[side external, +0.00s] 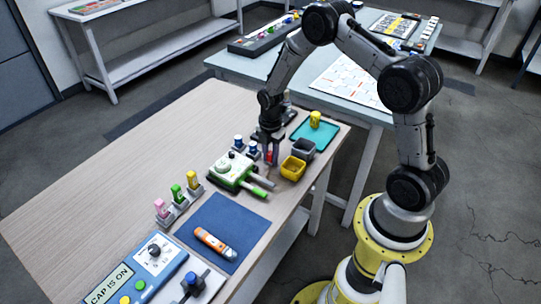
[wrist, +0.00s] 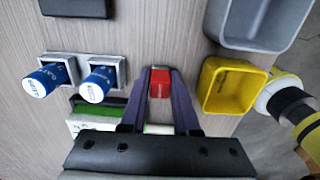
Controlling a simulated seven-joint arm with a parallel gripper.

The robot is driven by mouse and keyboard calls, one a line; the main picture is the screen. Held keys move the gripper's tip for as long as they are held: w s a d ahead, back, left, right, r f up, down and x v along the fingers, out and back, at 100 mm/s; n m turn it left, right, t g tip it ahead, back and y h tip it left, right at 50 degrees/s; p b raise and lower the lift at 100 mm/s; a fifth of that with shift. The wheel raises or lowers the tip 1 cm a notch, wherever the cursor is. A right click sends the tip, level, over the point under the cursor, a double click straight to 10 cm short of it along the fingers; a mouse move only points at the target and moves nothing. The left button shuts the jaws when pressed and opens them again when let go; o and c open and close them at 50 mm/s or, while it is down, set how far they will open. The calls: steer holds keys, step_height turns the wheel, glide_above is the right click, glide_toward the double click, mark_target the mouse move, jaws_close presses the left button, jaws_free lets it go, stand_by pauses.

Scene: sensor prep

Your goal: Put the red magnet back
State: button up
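The red magnet (wrist: 160,84) is between my two fingertips in the wrist view. It also shows as a small red patch low between the fingers in the side view (side external: 269,157). My gripper (wrist: 161,78) points down, with both fingers against the magnet's sides and no clear gap. It is in line with two blue-topped pieces (wrist: 65,80) in square grey holders, to their right. The fingers and magnet hide what is beneath, so I cannot tell whether the magnet is seated or held above the surface.
A yellow bin (side external: 292,168) and a grey bin (side external: 303,148) stand close right of my gripper. A green and white device (side external: 234,171) is in front. Pink, green and yellow pieces (side external: 177,194) stand in holders. An orange tool (side external: 214,242) lies on a blue mat (side external: 240,222). The table's left is clear.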

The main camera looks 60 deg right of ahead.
steer(key=o, duration=0.4)
step_height(320, 180, up, 12)
step_height(320, 180, up, 11)
steer(key=m+t, duration=0.2)
steer(key=m, duration=0.2)
glide_above(271, 153)
steer(key=s+a, duration=0.4)
steer(key=a, duration=0.1)
steer(key=s+a+r+m+t, duration=0.1)
steer(key=s+a+r+m, duration=0.1)
steer(key=s, duration=0.4)
steer(key=s+a+r+m+t, duration=0.1)
steer(key=s+a+r+m, duration=0.2)
steer(key=s+m, duration=0.4)
steer(key=s+a+r+m+t, duration=0.1)
steer(key=s+a+r+m, duration=0.1)
steer(key=s+r+m, duration=0.2)
steer(key=shift+s+a+m+t, duration=0.15)
steer(key=shift+s+m, duration=0.1)
steer(key=shift+s, duration=0.5)
steer(key=shift+s+a+m+t, duration=0.15)
steer(key=shift+s+m, duration=0.1)
steer(key=shift+s, duration=0.45)
steer(key=shift+d, duration=0.1)
